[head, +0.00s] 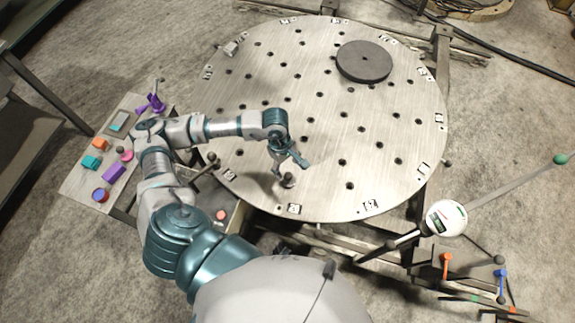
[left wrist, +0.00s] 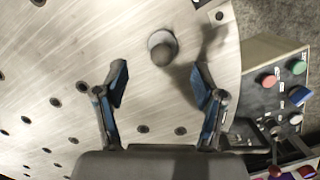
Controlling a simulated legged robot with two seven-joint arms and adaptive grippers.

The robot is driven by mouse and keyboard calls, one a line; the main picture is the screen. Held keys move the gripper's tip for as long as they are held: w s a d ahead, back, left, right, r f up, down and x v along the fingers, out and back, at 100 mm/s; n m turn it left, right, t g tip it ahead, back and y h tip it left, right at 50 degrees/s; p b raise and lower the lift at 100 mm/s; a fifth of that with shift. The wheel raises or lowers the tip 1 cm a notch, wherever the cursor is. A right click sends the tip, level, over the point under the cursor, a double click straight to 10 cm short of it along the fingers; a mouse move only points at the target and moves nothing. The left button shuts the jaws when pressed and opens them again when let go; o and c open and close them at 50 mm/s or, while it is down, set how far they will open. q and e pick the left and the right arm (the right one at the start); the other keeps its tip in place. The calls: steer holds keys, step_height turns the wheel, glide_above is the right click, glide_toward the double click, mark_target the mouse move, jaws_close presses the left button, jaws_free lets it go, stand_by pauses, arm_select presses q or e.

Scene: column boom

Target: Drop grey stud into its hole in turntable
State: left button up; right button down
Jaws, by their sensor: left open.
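The turntable (head: 385,185) is a large round brushed-metal plate with many dark holes and small labels around its rim. A grey stud (head: 288,181) with a round knob stands on it near the front rim, just below my left gripper (head: 291,164). In the left wrist view the stud (left wrist: 162,50) shows as a dark knob over a paler round base, ahead of the two blue fingertips and between their lines. My left gripper (left wrist: 160,82) is open and empty, apart from the stud. I cannot tell whether the stud sits in a hole. My right gripper is not in view.
A dark grey disc (head: 364,62) lies at the turntable's back right. A side table (head: 75,185) at the left holds several coloured pieces. A white round dial (head: 446,218) and a long rod stand at the right. The turntable's middle is clear.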

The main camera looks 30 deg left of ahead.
arm_select(q)
step_height(320, 180, up, 12)
steer(key=a, duration=0.2)
steer(key=shift+w+a+f, duration=0.15)
steer(key=shift+f, duration=0.1)
